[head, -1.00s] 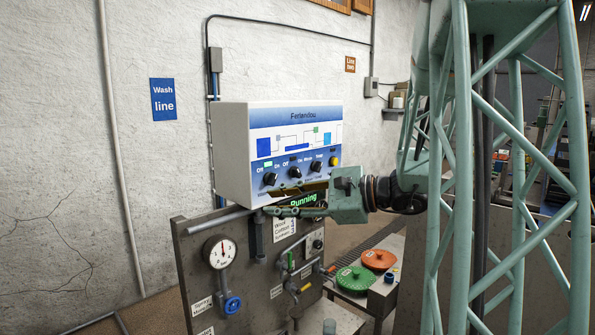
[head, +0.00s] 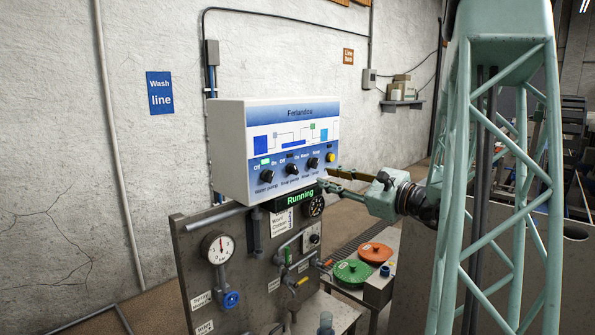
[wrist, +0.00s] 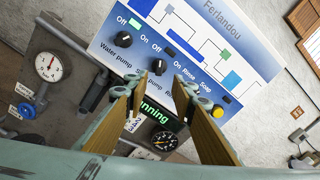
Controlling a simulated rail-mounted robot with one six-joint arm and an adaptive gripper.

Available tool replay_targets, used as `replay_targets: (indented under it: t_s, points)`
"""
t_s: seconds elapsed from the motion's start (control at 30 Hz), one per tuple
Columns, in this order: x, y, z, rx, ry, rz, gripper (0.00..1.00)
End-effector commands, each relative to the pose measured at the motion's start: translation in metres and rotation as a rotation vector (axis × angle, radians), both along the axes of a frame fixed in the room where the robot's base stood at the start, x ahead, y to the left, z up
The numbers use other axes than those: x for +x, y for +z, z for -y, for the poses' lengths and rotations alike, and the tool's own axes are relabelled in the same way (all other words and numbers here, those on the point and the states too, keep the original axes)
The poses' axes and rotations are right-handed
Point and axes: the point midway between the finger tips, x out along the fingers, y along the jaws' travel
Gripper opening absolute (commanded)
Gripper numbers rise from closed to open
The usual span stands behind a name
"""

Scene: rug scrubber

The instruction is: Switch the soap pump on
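The white control box (head: 229,150) with a blue-and-white front hangs above the grey panel. The black soap pump knob (head: 292,169) is the middle one of three, with Off and On marks above it; it shows in the wrist view (wrist: 157,67). Its indicator (head: 290,155) looks dark. The water pump knob (head: 267,177) is to its left, under a lit green indicator (head: 265,161). The Rinse/Soap knob (head: 313,163) is to its right, partly hidden by a finger in the wrist view. My gripper (head: 330,179) is open and empty, below and right of the knobs, apart from them.
A yellow button (head: 331,157) sits right of the knobs. A green "Running" display (head: 300,199) and a black dial (head: 316,206) are under the box. The grey panel (head: 200,260) carries a white gauge (head: 217,247), valves and pipes. Green (head: 352,272) and orange (head: 375,253) lids stand at right.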

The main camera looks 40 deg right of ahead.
Motion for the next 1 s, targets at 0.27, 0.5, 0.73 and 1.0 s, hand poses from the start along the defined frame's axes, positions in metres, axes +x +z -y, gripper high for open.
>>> replay_targets:
  t_s: [0.27,0.5,0.73,1.0]
  points:
    - [0.004,0.0,-0.001,0.0,0.002,0.0,0.24]
    - [0.017,0.0,-0.003,0.0,0.003,-0.001,0.24]
    - [0.038,0.001,-0.005,-0.001,0.004,-0.001,0.24]
    - [0.067,0.0,-0.008,0.0,0.003,-0.001,0.24]
